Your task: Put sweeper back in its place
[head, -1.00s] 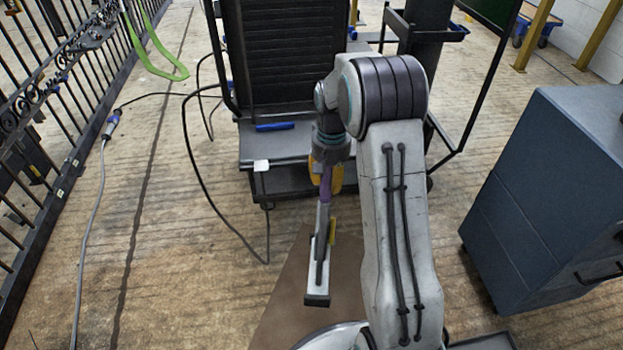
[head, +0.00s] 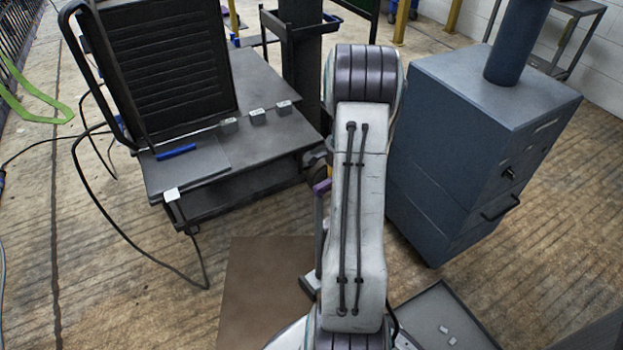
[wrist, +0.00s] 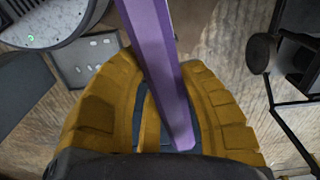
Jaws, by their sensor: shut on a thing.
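The sweeper has a purple handle, which runs down through the middle of the wrist view (wrist: 160,65). My gripper (wrist: 170,115) is shut on this handle, with its yellow fingers on both sides. In the head view only a sliver of the sweeper (head: 318,225) shows left of my arm, hanging roughly upright above the floor, with its dark foot low down. My arm hides most of the gripper and the rest of the sweeper there. I cannot tell which spot is the sweeper's place.
A dark cart (head: 262,92) with small grey blocks and a blue bar stands at left, a cable looping beside it. A blue cabinet (head: 480,130) stands close right of my arm. A grey tray (head: 447,305) with small pieces is at lower right. Floor is open at left.

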